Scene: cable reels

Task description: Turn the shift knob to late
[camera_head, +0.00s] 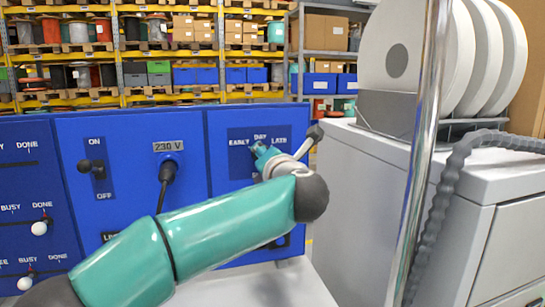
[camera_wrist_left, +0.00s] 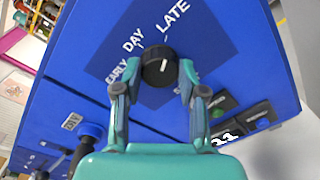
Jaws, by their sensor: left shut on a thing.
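The black round shift knob (camera_wrist_left: 158,66) sits on a dark blue plate marked EARLY, DAY and LATE in the left wrist view. A short white line marks its face and points roughly towards the upper side, between the DAY and LATE words; I cannot tell the exact setting. My left gripper (camera_wrist_left: 160,72) is shut on the knob, one finger on each side of it. In the head view my left gripper (camera_head: 262,152) reaches the labelled plate (camera_head: 240,163) and hides the knob. My right gripper is not in view.
The blue panel also carries an ON/OFF switch (camera_head: 92,167) and a plugged 230 V socket (camera_head: 168,170). Sliders with white knobs (camera_head: 39,228) are at the left. A chrome pole (camera_head: 420,150) and a grey cabinet with white reels (camera_head: 405,50) stand at the right.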

